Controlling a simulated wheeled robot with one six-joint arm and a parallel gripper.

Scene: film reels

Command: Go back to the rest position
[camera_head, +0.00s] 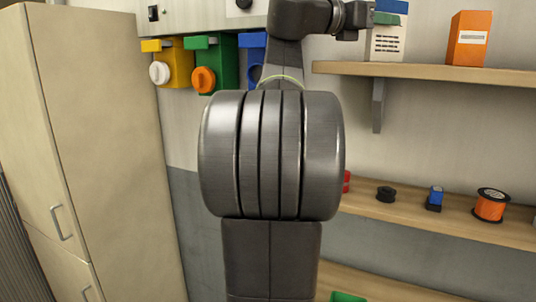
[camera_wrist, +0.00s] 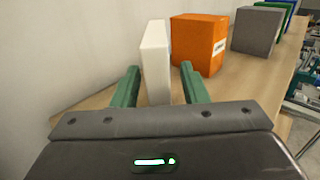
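My gripper (camera_wrist: 161,68) has two green fingers. They are spread apart with a gap on each side of a white box (camera_wrist: 155,50), which stands upright on the upper shelf (camera_wrist: 240,82). In the head view, my gripper (camera_head: 388,13) is at the top right, level with the top of the white box (camera_head: 387,44). Only part of the fingers shows there. I cannot tell exactly how far the fingers reach over the box. Nothing appears clamped between them.
An orange box (camera_head: 471,40) stands right of the white one, then a grey box (camera_wrist: 257,30). A lower shelf (camera_head: 415,212) holds an orange spool (camera_head: 490,205) and small items. Coloured holders (camera_head: 222,62) hang at upper left; a tall cabinet (camera_head: 105,130) stands left.

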